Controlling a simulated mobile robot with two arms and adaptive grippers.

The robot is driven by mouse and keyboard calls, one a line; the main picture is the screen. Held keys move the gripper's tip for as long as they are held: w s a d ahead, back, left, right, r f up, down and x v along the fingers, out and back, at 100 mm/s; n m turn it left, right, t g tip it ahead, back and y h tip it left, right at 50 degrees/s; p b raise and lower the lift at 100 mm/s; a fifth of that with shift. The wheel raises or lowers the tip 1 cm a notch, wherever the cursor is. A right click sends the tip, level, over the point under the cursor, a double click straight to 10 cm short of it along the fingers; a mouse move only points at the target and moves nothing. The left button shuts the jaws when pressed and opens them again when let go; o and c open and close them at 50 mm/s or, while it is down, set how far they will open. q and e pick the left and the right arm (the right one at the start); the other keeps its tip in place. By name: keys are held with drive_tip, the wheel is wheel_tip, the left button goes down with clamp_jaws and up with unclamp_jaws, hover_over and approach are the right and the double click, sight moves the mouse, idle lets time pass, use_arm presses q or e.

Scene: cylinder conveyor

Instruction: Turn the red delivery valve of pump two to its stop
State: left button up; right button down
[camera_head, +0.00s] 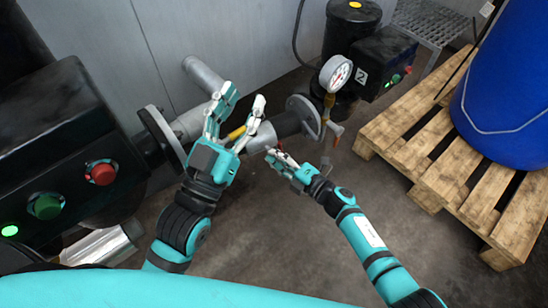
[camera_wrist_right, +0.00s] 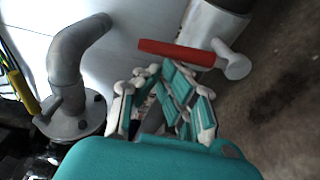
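The red valve handle (camera_wrist_right: 175,52) shows in the right wrist view as a straight lever joined to a grey stem. It lies just beyond my right fingertips, and nothing shows between them and it. In the head view only a small bit of red (camera_head: 280,148) shows by those fingertips. Pump two (camera_head: 375,65) carries a "2" label. My right gripper (camera_head: 275,155) also shows in the right wrist view (camera_wrist_right: 153,80), fingers partly bent, apart and empty. My left gripper (camera_head: 238,105) has its fingers spread around or above a yellow handle (camera_head: 237,133); contact cannot be told.
A pressure gauge (camera_head: 336,73) stands up beside the pipe flange. A black control box (camera_head: 50,150) with red and green buttons is at left. A wooden pallet (camera_head: 430,150) with a blue drum (camera_head: 510,90) stands at right. The floor below the pipe is clear.

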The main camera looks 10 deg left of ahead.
drive_tip(key=shift+w+d+r, duration=0.1)
drive_tip(key=shift+w+d, duration=0.05)
drive_tip(key=shift+d, duration=0.1)
idle(0.4)
drive_tip(key=v, duration=1.1)
drive_tip(key=shift+s+d, duration=0.3)
